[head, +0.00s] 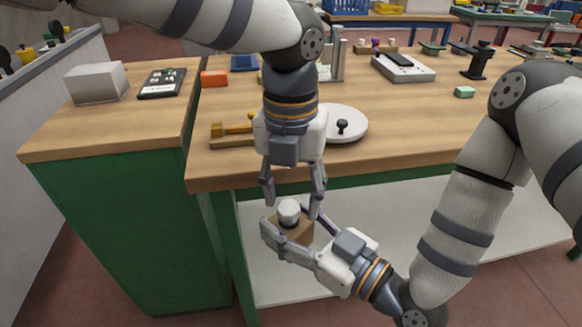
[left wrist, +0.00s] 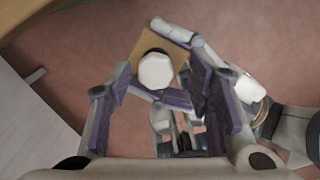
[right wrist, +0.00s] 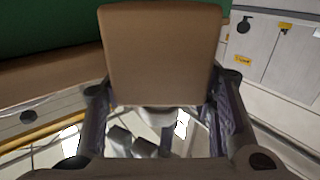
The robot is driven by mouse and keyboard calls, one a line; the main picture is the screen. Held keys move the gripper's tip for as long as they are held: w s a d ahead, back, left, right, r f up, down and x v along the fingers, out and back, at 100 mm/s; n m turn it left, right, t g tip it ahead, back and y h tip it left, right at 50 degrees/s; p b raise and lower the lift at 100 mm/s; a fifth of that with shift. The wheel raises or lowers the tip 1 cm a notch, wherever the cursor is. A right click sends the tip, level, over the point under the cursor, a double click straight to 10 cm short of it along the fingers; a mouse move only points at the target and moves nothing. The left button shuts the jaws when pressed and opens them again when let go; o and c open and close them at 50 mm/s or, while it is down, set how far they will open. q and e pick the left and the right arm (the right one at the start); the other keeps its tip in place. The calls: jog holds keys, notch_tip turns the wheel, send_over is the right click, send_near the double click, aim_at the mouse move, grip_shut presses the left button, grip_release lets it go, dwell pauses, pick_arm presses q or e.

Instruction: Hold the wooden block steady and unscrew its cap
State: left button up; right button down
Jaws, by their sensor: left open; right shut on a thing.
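The wooden block (head: 297,231) is a brown cube held in the air in front of the bench. My right gripper (head: 285,238) is shut on the block's sides; the block fills the right wrist view (right wrist: 163,52). The white round cap (head: 289,210) sits on top of the block, with a dark ring under it in the left wrist view (left wrist: 157,71). My left gripper (head: 292,205) points down from above, open, with its fingers on either side of the cap. I cannot tell whether a finger touches the cap.
The wooden workbench (head: 410,130) is behind the block, and its white lower shelf (head: 420,225) is below. A green cabinet (head: 130,230) stands at left.

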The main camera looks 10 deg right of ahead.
pick_arm(q)
jog(key=shift+f, duration=0.85)
jog(key=shift+c, duration=0.3)
